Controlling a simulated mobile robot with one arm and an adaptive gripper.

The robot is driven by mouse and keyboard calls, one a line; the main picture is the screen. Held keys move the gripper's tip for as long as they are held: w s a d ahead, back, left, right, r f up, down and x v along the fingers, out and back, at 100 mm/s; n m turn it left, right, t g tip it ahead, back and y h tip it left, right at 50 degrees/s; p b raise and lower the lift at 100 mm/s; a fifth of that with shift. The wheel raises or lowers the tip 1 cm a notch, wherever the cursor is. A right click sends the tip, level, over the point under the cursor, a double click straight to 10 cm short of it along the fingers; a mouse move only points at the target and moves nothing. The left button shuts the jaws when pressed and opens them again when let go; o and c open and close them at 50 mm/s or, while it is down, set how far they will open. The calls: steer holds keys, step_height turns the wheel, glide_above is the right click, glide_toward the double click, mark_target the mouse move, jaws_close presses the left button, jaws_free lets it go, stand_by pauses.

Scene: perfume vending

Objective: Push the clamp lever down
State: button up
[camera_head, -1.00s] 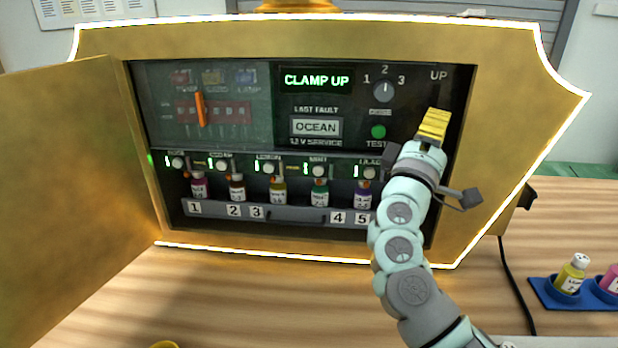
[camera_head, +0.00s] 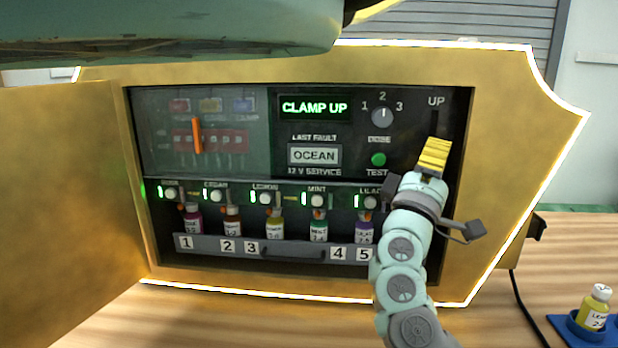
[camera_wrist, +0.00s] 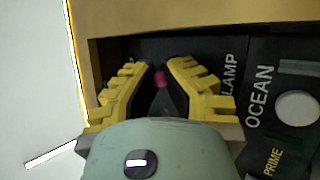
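My gripper (camera_head: 435,152), with yellow ribbed fingers, is at the right side of the panel, just below the "UP" label, over the dark lever slot (camera_head: 434,122). In the wrist view, my gripper (camera_wrist: 160,66) has its fingertips close together with a narrow gap. A small pink-red piece (camera_wrist: 160,78), which looks like the clamp lever's knob, shows in that gap. I cannot tell whether the fingers touch it. The rest of the lever is hidden by the gripper in the head view. The display (camera_head: 315,107) reads "CLAMP UP".
A gold cabinet frame (camera_head: 500,190) surrounds the panel, and its open door (camera_head: 60,190) stands at left. A dose dial (camera_head: 383,117) and green test button (camera_head: 378,159) are left of my gripper. Several bottles stand in a numbered rack (camera_head: 300,253) below.

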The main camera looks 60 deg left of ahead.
steer(key=o, duration=0.4)
steer(key=shift+w+r, duration=0.1)
steer(key=shift+o, duration=0.9)
steer(key=shift+p, duration=0.45)
steer(key=r+n+g+p, duration=0.1)
steer(key=p, duration=0.4)
steer(key=shift+r, duration=0.15)
steer(key=g+p, duration=0.1)
steer(key=p, duration=0.2)
steer(key=shift+r+n+p, duration=0.25)
steer(key=shift+n+p, duration=0.1)
steer(key=shift+n, duration=0.05)
steer(key=shift+p, duration=0.6)
